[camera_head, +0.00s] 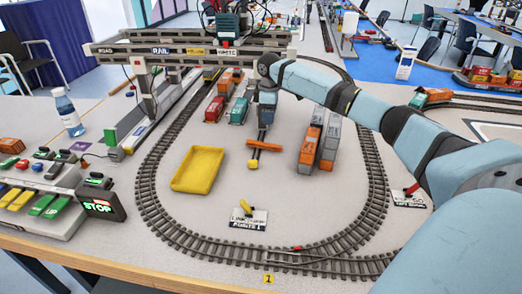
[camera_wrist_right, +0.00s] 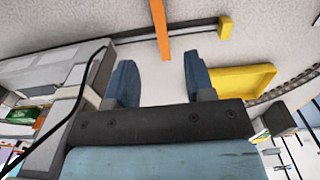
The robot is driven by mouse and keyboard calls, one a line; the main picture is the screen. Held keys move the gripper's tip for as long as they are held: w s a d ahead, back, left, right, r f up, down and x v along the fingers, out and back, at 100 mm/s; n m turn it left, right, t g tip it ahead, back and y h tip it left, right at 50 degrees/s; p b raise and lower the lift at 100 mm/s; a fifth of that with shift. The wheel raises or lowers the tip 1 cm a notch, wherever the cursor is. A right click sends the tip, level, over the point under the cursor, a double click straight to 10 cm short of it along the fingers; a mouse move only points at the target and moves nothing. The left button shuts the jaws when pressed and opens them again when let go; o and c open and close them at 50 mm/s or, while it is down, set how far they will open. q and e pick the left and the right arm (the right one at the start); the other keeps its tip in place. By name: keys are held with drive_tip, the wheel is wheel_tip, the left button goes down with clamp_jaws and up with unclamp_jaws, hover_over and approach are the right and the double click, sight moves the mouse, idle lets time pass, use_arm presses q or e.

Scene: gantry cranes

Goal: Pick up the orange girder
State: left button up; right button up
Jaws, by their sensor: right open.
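The orange girder (camera_head: 265,146) is a short orange bar inside the oval track. It lies across a thin grey bar with a yellow block (camera_head: 253,163) at its near end. The right wrist view shows the orange girder (camera_wrist_right: 159,26) at the top, crossing the grey bar, with the yellow block (camera_wrist_right: 225,27) to its right. My right gripper (camera_head: 266,122) is just beyond the girder in the head view. Its two blue fingers stand apart with nothing between them in the wrist view (camera_wrist_right: 159,78). My left gripper is not in view.
A yellow tray (camera_head: 175,187) lies left of the girder. Tall orange and grey blocks (camera_head: 306,150) stand close on its right. Several wagons (camera_head: 238,111) are behind to the left. Track (camera_head: 160,215) rings the area, and a gantry (camera_head: 190,50) stands behind.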

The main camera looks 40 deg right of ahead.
hover_over(268, 144)
drive_tip(key=f, duration=0.2)
drive_tip(key=f+b, duration=0.1)
drive_tip(key=f, duration=0.2)
drive_tip(key=shift+s+f, duration=0.2)
drive_tip(key=shift+f, duration=0.05)
drive_tip(key=shift+w+f+b, duration=0.15)
drive_tip(key=shift+f+b, duration=0.75)
drive_tip(key=shift+f, duration=2.3)
clamp_jaws()
